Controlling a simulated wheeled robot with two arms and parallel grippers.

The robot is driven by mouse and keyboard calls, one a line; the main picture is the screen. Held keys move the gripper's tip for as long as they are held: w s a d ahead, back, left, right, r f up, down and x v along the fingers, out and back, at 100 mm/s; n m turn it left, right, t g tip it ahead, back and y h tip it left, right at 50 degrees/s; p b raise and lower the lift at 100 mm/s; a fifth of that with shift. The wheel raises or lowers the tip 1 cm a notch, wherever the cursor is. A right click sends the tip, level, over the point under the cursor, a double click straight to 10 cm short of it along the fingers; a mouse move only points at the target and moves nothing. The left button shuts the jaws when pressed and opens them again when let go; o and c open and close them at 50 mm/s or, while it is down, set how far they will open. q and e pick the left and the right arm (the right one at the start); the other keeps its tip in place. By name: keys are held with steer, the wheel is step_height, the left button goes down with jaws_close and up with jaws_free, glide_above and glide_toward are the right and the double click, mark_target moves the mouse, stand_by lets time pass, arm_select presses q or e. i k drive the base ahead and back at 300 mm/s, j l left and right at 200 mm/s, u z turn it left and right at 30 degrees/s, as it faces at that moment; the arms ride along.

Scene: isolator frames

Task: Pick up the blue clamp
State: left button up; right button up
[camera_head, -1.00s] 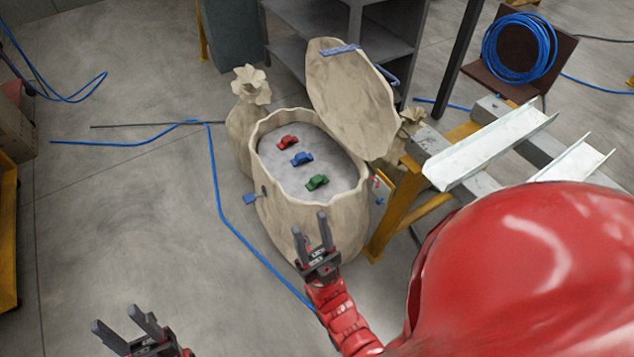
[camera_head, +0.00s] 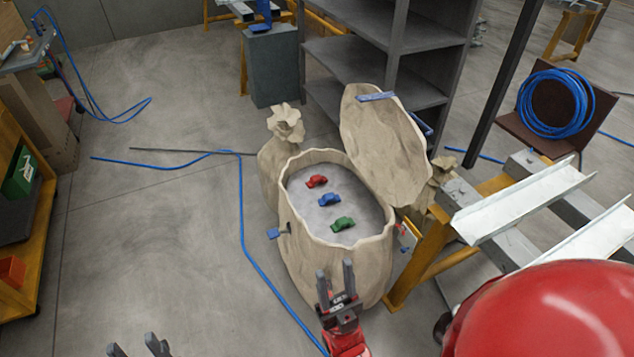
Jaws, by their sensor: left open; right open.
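The blue clamp (camera_head: 329,199) lies on the grey surface inside the open tan sack-like container (camera_head: 300,245). It sits between a red clamp (camera_head: 316,181) and a green clamp (camera_head: 343,224), apart from both. My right gripper (camera_head: 336,272) is open and empty in front of the container's near wall, below the rim and nearer to me than the clamps in the picture. My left gripper (camera_head: 134,346) is open and empty at the bottom left edge, far from the container. Only its fingertips show.
The container's raised lid (camera_head: 385,150) leans at its back right. A yellow trestle (camera_head: 420,262) with metal channels (camera_head: 525,200) stands close on the right. A grey shelf (camera_head: 385,60) is behind. A blue hose (camera_head: 243,215) lies on the floor left of the container, where the floor is mostly clear.

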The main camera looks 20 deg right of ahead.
mark_target(328, 197)
steer(key=i+j, duration=0.1)
steer(key=i, duration=0.25)
steer(key=i+j+z, duration=0.15)
steer(key=i+z, duration=0.2)
steer(key=i+j+z, duration=0.45)
steer(key=z, duration=0.2)
steer(key=i+z, duration=0.45)
steer(key=i+l, duration=0.05)
